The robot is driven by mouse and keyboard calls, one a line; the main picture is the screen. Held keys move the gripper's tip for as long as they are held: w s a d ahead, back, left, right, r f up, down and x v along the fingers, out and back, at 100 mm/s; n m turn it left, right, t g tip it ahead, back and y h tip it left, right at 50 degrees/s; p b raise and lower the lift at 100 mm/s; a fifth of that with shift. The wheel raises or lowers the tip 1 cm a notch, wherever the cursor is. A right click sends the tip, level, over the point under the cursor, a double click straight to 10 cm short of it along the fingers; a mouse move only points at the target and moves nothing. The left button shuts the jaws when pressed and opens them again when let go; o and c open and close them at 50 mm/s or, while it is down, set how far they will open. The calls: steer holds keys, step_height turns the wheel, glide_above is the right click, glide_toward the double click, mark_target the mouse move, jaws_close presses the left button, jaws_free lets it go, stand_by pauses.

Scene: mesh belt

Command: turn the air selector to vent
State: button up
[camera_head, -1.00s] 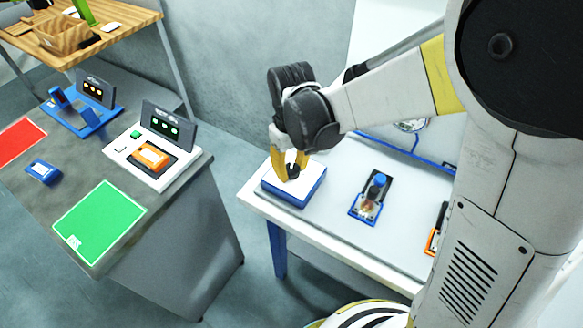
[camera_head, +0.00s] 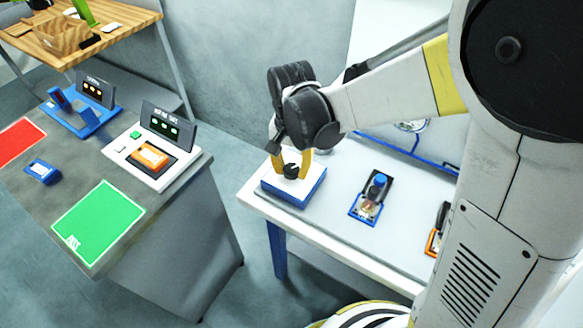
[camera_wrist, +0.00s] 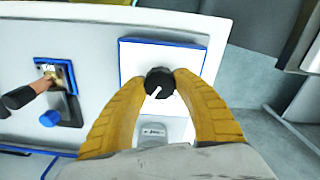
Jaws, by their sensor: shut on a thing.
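The air selector is a black round knob (camera_wrist: 159,83) with a white pointer line, on a white and blue box (camera_head: 304,193) at the near left corner of the white table. The box also shows in the wrist view (camera_wrist: 140,53), with a grey label plate partly hidden between my fingers. My gripper (camera_head: 291,165) reaches down over the box from above. In the wrist view its yellow fingers (camera_wrist: 160,85) are closed on the knob, one on each side. The white line points toward the lower left in the wrist view. I cannot read the label.
A valve with a blue cap (camera_head: 378,181) stands on the table right of the box, and an orange-handled device (camera_head: 436,231) is farther right. A grey bench (camera_head: 180,225) with button panels stands to the left, across a floor gap.

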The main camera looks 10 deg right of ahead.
mark_target(291, 168)
steer(key=shift+m, duration=1.6)
steer(key=o, duration=1.2)
steer(key=shift+r, duration=0.1)
step_height(291, 168, up, 12)
steer(key=shift+f, duration=0.1)
